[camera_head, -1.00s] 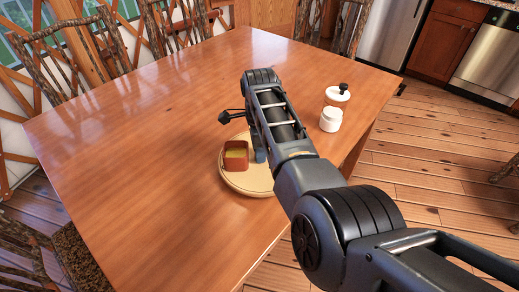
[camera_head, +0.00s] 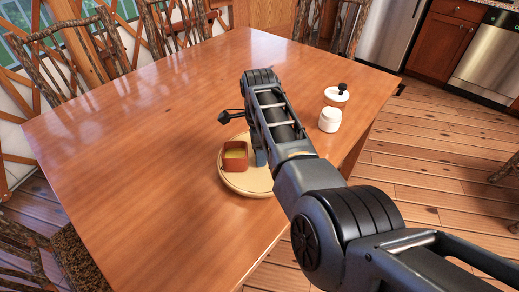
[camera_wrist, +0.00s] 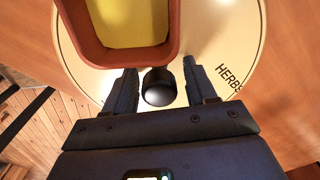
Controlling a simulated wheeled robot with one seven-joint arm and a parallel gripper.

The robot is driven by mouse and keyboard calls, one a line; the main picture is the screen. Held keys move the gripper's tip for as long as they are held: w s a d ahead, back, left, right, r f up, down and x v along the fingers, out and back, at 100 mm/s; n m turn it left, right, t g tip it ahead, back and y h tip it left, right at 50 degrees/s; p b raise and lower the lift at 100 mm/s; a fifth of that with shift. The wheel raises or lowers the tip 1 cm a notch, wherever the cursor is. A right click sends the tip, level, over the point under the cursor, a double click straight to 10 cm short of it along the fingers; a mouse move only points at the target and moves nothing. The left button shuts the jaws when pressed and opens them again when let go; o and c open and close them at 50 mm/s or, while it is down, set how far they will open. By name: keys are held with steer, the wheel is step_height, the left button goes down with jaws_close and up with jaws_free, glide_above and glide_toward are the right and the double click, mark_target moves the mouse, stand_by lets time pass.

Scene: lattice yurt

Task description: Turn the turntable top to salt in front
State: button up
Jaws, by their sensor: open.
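The turntable top (camera_head: 246,186) is a round pale disc near the table's front edge, partly hidden behind my arm. In the wrist view it (camera_wrist: 85,70) fills the upper middle, with the lettering "HERBS" (camera_wrist: 230,80) at its right, partly cut off by my gripper. A square terracotta container (camera_head: 235,155) with a yellow inside stands on the disc; it also shows in the wrist view (camera_wrist: 172,40). A black round knob (camera_wrist: 159,88) sits between the fingers of my gripper (camera_wrist: 160,78), which are open with gaps on both sides. No salt label is visible.
The disc rests on a large wooden table (camera_head: 130,130). A white jar (camera_head: 330,120) and a white pot with a black knob (camera_head: 337,97) stand to the right of my arm. The table's left and back are clear. Chairs stand around it.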

steer(key=shift+r, duration=3.9)
